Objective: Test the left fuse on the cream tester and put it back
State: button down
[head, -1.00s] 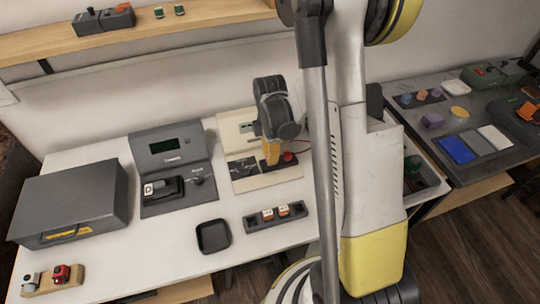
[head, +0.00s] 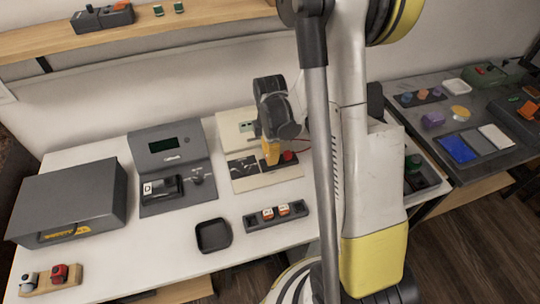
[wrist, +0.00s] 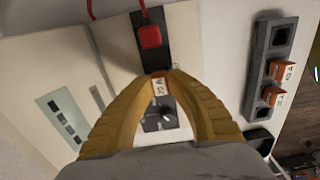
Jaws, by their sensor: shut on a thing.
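The cream tester (head: 284,176) stands at the back of the white table, and its pale display (wrist: 63,118) shows dark marks in the wrist view. My gripper (head: 271,162) is low over the tester's dark strip, left of a red block (head: 289,156). In the wrist view my gripper (wrist: 160,76) is shut on a small orange fuse with a white label (wrist: 159,88). The fingers hide part of it, so I cannot tell whether it is seated. The fuse rack (head: 252,222) in front holds two orange fuses (head: 268,214) (head: 284,210); its left end looks empty.
A grey tester (head: 165,150) with a block marked D stands left of the cream one. A black tray (head: 214,236) lies in front. A grey case (head: 70,200) is at the left, with a wooden block (head: 50,280) before it. A second table (head: 480,115) is at the right.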

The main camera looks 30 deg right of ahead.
jog(key=shift+f+b, duration=0.3)
jog(key=shift+f, duration=0.1)
dwell(0.3)
jog(key=c, duration=1.3)
grip_release()
jog(key=shift+o, duration=0.6)
jog(key=shift+o, duration=1)
jog(key=shift+r, duration=0.3)
jog(key=shift+r+p, duration=1)
jog(key=shift+r, duration=0.25)
jog(key=shift+r, duration=0.1)
